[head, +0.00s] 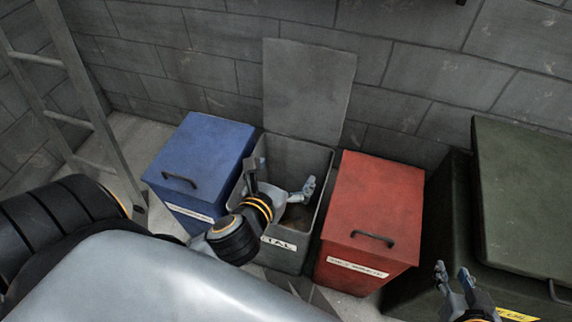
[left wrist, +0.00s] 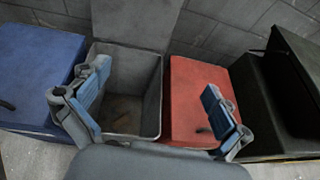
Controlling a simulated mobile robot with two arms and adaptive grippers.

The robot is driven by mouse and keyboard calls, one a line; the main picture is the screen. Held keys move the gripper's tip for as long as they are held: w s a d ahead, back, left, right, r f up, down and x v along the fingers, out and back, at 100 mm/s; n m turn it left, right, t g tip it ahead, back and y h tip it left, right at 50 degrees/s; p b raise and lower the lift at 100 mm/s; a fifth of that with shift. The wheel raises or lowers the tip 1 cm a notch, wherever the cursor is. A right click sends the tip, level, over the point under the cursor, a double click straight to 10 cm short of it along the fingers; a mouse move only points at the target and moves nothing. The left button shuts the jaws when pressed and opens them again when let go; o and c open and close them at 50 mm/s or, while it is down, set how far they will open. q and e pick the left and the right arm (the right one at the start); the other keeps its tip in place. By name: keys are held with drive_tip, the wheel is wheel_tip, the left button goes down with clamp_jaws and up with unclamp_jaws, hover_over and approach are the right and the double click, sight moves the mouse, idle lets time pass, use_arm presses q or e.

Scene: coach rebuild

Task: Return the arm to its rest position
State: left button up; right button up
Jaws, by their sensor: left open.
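My left gripper (head: 280,182) is open, its two fingers spread, over the open grey metal bin (head: 327,174). In the left wrist view the gripper's fingers (left wrist: 158,98) are wide apart with nothing between them. The grey bin (left wrist: 151,75) shows behind and between them there, with a brownish patch on its floor. My right gripper (head: 453,272) is at the lower right, in front of the dark green container; its fingers are apart and it looks empty.
A closed blue bin (head: 204,158) stands left of the grey bin, and a closed red bin (head: 375,210) stands right of it. The grey lid (head: 308,92) is raised against the block wall. A dark green container (head: 525,190) is at right, a ladder (head: 88,95) at left.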

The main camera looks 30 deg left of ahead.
use_arm(q)
drive_tip(key=shift+s+d+r+m+h+p, duration=0.4)
drive_tip(key=shift+s+d+r+m+p, duration=0.1)
drive_tip(key=shift+s+d+r, duration=0.3)
drive_tip(key=shift+f, duration=0.1)
